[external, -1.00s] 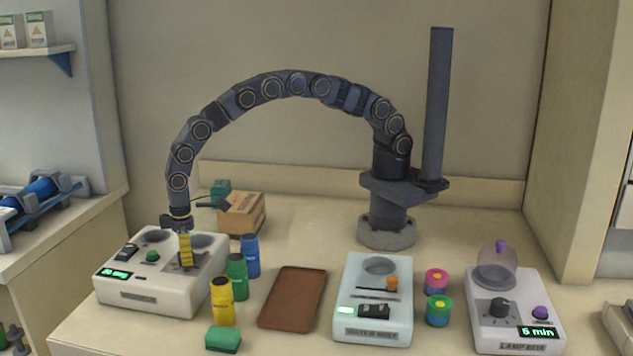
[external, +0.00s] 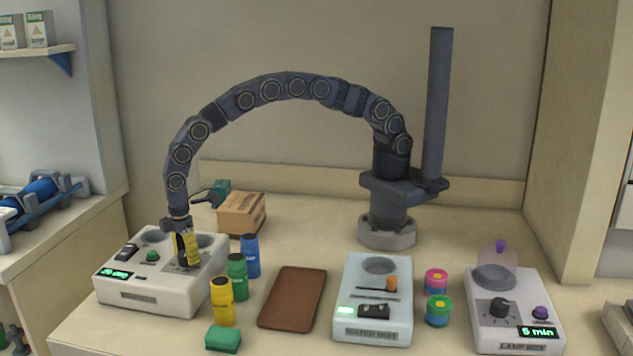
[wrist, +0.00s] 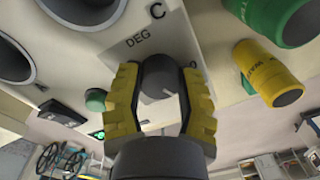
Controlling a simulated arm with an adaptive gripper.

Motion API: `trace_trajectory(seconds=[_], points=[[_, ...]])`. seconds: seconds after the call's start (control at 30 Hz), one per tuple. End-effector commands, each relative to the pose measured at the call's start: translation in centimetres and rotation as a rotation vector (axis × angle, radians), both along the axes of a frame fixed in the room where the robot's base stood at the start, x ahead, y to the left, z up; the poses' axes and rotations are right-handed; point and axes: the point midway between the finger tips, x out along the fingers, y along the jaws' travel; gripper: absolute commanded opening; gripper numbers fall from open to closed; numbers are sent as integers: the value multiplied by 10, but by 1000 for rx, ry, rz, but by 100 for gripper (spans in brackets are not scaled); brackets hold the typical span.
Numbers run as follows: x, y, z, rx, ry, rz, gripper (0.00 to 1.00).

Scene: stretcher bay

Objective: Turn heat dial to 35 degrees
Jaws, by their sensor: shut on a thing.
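The heat dial (wrist: 158,82) is a dark round knob with a pale mark, beside the printed letters "DEG C" in the wrist view. It sits on the white box (external: 140,294) at the left of the external view. My gripper (external: 188,264) points down at that box, and its yellow-padded fingers (wrist: 162,128) are shut on the dial from both sides. In the external view the fingers hide the dial. The box's green display (external: 115,274) seems to read "20 deg", but the first digit is hard to make out.
Yellow (external: 222,302), green (external: 237,277) and blue (external: 250,256) bottles stand just right of the box. A green button (external: 152,256) and a black switch (external: 128,250) are on its top. A brown tray (external: 293,299) lies further right, and a cardboard box (external: 241,213) stands behind.

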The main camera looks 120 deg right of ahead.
Motion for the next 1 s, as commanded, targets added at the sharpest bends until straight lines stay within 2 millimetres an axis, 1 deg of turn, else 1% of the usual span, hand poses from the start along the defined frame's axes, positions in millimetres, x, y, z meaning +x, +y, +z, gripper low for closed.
trace_trajectory(seconds=[0.03,0.3,0.33,0.37,0.4,0.67,0.77,0.87,1.0], points=[[-2,-2,-3,-1,7,-1,5],[-2,-2,-3,-1,7,-2,5],[-2,-2,-3,-1,7,-2,51],[-2,-2,-3,-1,7,-2,63],[-2,-2,-2,-1,6,-2,69],[-1,-1,-1,-1,3,-2,69],[0,-1,3,-1,1,-2,69],[1,-1,15,-2,-2,-1,69],[1,-3,42,-2,-2,-1,69]])
